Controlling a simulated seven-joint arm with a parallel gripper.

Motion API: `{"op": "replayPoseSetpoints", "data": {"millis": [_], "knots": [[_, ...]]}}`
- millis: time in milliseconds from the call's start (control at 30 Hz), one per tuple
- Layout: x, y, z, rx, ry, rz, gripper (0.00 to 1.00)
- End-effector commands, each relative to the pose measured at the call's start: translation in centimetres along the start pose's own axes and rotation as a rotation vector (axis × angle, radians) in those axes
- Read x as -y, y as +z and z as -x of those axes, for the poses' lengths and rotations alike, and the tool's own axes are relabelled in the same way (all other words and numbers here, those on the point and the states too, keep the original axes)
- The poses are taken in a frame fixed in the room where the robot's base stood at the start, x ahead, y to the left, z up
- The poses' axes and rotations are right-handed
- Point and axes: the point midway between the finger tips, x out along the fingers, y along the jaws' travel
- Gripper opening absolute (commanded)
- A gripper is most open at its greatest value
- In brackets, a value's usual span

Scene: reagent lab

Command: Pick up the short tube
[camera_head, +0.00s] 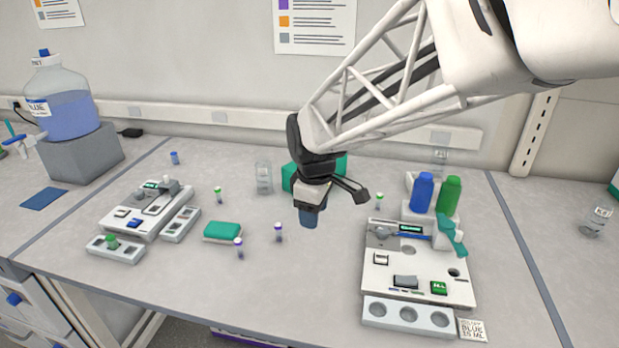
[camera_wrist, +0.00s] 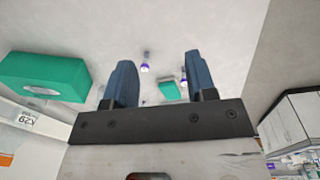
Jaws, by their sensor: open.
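Several small capped tubes stand apart on the table; I cannot tell for certain which is the short tube. Two have purple caps: one tube (camera_head: 238,248) is beside a teal block and another tube (camera_head: 278,232) is to its right. A green-capped tube (camera_head: 219,196) stands behind the block, another green-capped tube (camera_head: 379,201) is right of my gripper, and a blue-capped tube (camera_head: 175,158) is at the back left. My gripper (camera_head: 309,216) is open and empty above the middle of the table. In the wrist view a purple-capped tube (camera_wrist: 144,68) shows between the blue fingers.
The teal block (camera_head: 222,231) lies left of centre. A teal box (camera_head: 290,176) stands partly hidden behind my gripper. A white device (camera_head: 376,283) with blue and green bottles (camera_head: 421,193) is at right. Another device (camera_head: 125,216) is at left. The front middle is clear.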

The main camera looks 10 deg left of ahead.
Motion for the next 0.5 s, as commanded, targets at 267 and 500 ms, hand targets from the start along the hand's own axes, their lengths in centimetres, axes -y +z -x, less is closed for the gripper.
{"op": "replayPoseSetpoints", "data": {"millis": [267, 500], "knots": [[0.8, -9.8, -4.0, 0.015, -0.035, 0.314, 0.51], [2.4, -16.4, -7.2, 0.022, -0.058, 0.532, 0.51]]}}
